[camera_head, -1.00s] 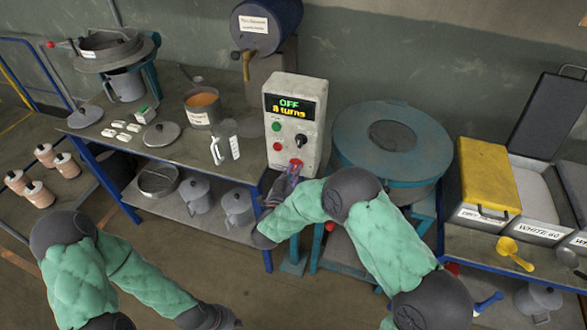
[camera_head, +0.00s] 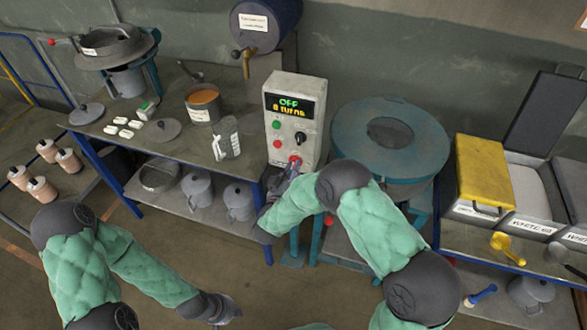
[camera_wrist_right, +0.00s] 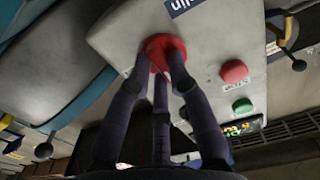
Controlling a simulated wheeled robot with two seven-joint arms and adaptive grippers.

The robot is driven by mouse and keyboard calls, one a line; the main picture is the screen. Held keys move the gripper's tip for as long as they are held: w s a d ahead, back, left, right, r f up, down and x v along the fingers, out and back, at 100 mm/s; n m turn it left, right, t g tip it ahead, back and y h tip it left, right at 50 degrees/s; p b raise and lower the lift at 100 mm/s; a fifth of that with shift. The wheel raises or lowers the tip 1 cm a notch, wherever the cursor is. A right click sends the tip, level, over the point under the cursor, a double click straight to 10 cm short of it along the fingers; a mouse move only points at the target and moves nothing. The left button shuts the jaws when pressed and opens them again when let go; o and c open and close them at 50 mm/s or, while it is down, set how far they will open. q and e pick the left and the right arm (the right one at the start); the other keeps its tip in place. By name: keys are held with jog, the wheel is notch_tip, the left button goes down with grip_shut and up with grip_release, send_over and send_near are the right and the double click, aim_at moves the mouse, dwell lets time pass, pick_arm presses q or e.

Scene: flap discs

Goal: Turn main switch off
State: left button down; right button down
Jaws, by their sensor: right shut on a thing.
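The grey control box (camera_head: 309,153) stands upright behind the table's right end. Its display (camera_head: 290,105) reads OFF with a line about turns below. The red main switch knob (camera_head: 295,158) sits low on its front face. In the wrist view the same red knob (camera_wrist_right: 164,46) is beside a partly cut-off dark label (camera_wrist_right: 186,4). My right gripper (camera_head: 292,166) is at the knob; in the wrist view its dark fingers (camera_wrist_right: 160,75) are closed around the knob's edge. My left gripper (camera_head: 222,309) hangs low in front of the table, away from everything; its fingers are too small to read.
A green button (camera_head: 277,125), a red button (camera_head: 277,143) and a black knob (camera_head: 300,138) share the box face. A blue-grey round machine (camera_head: 350,125) stands close on the right.

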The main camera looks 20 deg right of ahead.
jog(key=shift+f, duration=0.1)
jog(key=c, duration=1.1)
grip_release()
jog(key=shift+c, duration=0.2)
jog(key=v, duration=1.2)
